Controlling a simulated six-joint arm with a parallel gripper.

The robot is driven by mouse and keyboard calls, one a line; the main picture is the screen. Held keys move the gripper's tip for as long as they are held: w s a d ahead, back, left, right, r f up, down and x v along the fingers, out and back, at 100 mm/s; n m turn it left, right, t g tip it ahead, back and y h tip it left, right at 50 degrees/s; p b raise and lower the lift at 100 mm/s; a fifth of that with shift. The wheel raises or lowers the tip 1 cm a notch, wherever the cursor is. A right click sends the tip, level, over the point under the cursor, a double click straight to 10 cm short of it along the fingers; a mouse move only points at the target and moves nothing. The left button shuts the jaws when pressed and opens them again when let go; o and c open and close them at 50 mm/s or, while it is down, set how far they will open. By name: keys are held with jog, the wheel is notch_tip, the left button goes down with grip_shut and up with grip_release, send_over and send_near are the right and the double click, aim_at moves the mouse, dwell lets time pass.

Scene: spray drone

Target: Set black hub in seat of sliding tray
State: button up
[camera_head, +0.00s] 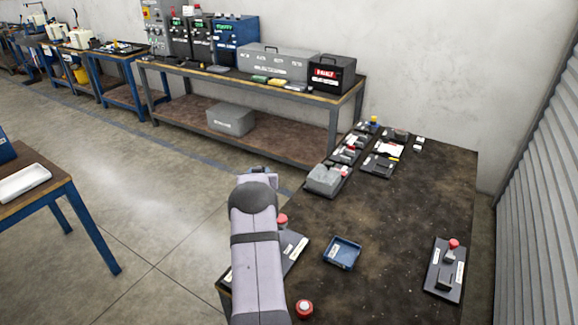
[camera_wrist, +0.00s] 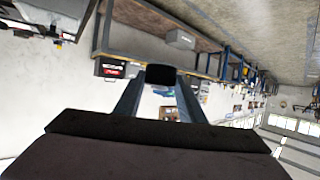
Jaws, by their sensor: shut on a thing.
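In the wrist view my gripper (camera_wrist: 161,84) is shut on a small black block, the black hub (camera_wrist: 161,75), held between the two fingertips. In the head view my arm points away from the camera and hides the hub. A black fixture (camera_head: 445,270) with a red knob and white labels lies at the right of the dark table. A similar black plate (camera_head: 293,252) with a red knob is partly hidden behind my arm. I cannot tell which one has the sliding tray; its seat is not clear. My gripper is apart from both.
A small blue open bin (camera_head: 342,252) stands between the two fixtures. A red button (camera_head: 304,308) sits near the front edge. A grey block (camera_head: 325,179) and several small fixtures line the table's far left. The table's middle (camera_head: 400,215) is clear.

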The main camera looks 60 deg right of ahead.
jog(key=a+f+m+g+h+p, duration=0.1)
jog(key=a+f, duration=0.2)
jog(key=a, duration=0.5)
jog(key=a+f+m+g+h+p, duration=0.1)
jog(key=a+f+m+g, duration=0.1)
jog(key=a, duration=0.7)
jog(key=s+a+m+g+p, duration=0.1)
jog(key=s+a+m+g, duration=0.3)
jog(key=s+a, duration=0.8)
jog(key=s, duration=0.3)
jog(key=shift+f+g+h+p, duration=0.2)
jog(key=shift+g+h+p, duration=0.1)
jog(key=shift+p, duration=0.05)
jog(key=shift+f+b, duration=2.95)
jog(key=shift+f, duration=0.45)
jog(key=shift+f+b, duration=0.45)
jog(key=shift+f, duration=0.15)
